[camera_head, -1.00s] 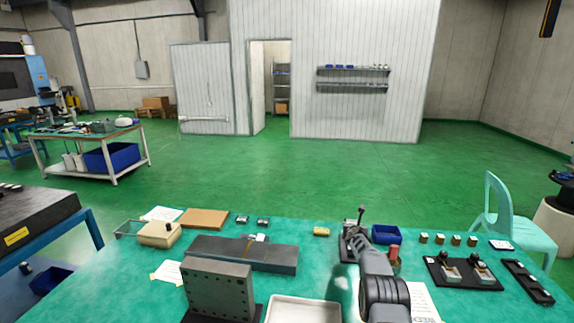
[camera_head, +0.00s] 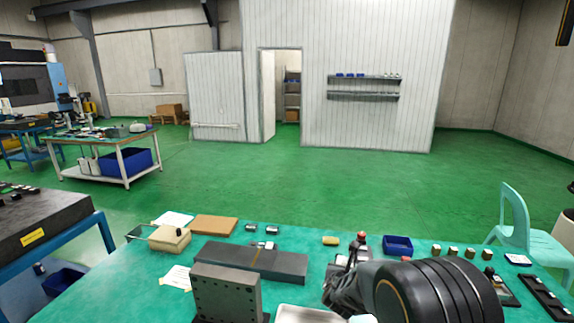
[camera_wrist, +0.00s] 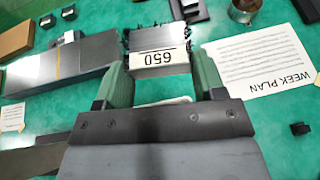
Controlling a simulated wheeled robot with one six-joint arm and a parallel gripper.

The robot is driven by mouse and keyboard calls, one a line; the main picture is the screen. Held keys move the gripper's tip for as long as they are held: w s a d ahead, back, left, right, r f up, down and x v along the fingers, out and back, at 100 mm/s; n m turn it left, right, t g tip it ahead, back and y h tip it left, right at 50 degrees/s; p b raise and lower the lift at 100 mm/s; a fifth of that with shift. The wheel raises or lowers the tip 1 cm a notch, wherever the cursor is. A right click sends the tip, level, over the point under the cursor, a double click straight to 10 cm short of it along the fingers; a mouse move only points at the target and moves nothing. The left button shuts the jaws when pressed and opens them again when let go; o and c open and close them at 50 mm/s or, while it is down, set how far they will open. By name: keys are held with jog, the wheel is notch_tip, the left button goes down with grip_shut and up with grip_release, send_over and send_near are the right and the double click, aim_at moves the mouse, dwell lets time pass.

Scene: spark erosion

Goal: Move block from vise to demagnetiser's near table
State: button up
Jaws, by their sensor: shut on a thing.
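In the wrist view my gripper (camera_wrist: 162,78) has its two green fingers on either side of a grey metal block (camera_wrist: 158,44) with a white number label facing the camera. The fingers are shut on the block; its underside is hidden. Dark parts close around the block look like the vise, but I cannot tell whether the block is clear of it. In the head view the vise (camera_head: 358,246) is mostly hidden behind my arm. The long dark slab with a yellow line across it, apparently the demagnetiser (camera_head: 240,258), lies to the left; it also shows in the wrist view (camera_wrist: 85,55).
An upright plate with holes (camera_head: 226,294) stands in front of the slab. A white tray (camera_head: 298,313) is beside it. A blue bin (camera_head: 397,246) and several small blocks lie to the right. A printed week plan sheet (camera_wrist: 262,62) lies flat right of my gripper.

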jog(key=s, duration=0.7)
jog(key=w, duration=0.8)
jog(key=w+d, duration=0.1)
jog(key=w, duration=0.3)
jog(key=shift+w+d+f, duration=0.1)
jog(key=shift+w+f, duration=0.1)
jog(key=shift+f, duration=0.15)
jog(key=w+d+r+x, duration=0.1)
jog(key=r+x, duration=0.1)
jog(key=x, duration=0.8)
jog(key=n+y, duration=0.1)
send_over(363, 258)
notch_tip(363, 258, down, 7)
jog(key=shift+f+t, duration=0.2)
jog(key=shift+t, duration=0.1)
jog(key=shift+f, duration=0.1)
notch_tip(363, 258, down, 9)
jog(key=b, duration=0.9)
jog(key=shift+f, duration=0.2)
